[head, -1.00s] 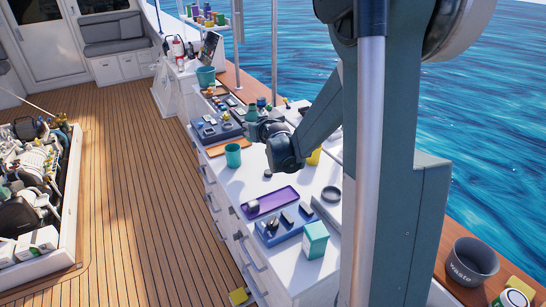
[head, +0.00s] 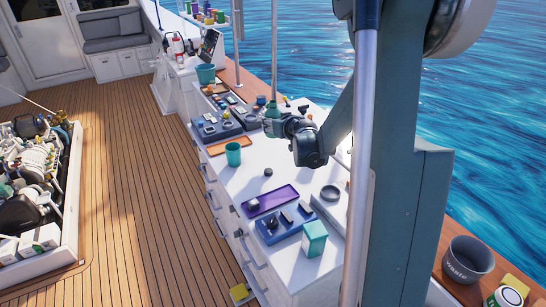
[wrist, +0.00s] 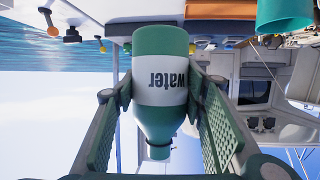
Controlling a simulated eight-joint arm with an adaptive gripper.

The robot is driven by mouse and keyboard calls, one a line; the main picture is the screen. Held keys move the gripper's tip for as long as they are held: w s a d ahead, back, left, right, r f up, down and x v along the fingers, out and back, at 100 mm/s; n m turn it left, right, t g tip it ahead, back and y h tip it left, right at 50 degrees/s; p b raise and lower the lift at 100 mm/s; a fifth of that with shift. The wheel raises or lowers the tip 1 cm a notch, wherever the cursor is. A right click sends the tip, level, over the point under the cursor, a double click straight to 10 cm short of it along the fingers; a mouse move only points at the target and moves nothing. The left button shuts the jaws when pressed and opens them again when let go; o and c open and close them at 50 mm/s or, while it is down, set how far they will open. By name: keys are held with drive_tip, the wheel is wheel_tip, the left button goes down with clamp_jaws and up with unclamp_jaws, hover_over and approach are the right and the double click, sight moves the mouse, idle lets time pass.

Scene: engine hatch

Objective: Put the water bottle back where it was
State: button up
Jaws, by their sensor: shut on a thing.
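The water bottle (wrist: 160,112) is green with a white label reading "water". It fills the middle of the wrist view, where the scene appears upside down, with its neck toward the bottom of the picture. My gripper (wrist: 162,88) is shut on it, one ridged finger on each side of its body. In the head view the bottle (head: 272,117) is small and upright at the end of my gripper (head: 283,125), over the far right part of the white counter (head: 232,183). I cannot tell whether its base touches the counter.
A teal cup (head: 233,154), an orange tray (head: 230,146) and dark organizers (head: 216,129) stand left of the gripper. A purple tray (head: 271,200), a blue tray (head: 283,226) and a teal box (head: 314,239) are nearer. Bare counter lies around the small dark knob (head: 268,171).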

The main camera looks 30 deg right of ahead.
drive_tip(key=shift+f, duration=0.9)
wheel_tip(320, 180, down, 6)
drive_tip(key=b, duration=0.1)
drive_tip(key=shift+f, duration=0.15)
drive_tip(key=shift+f, duration=0.1)
drive_tip(key=shift+f+b, duration=0.5)
drive_tip(key=shift+f, duration=1.25)
drive_tip(key=shift+f, duration=0.15)
drive_tip(key=o, duration=1.1)
drive_tip(key=shift+c, duration=0.2)
drive_tip(key=shift+r, duration=0.2)
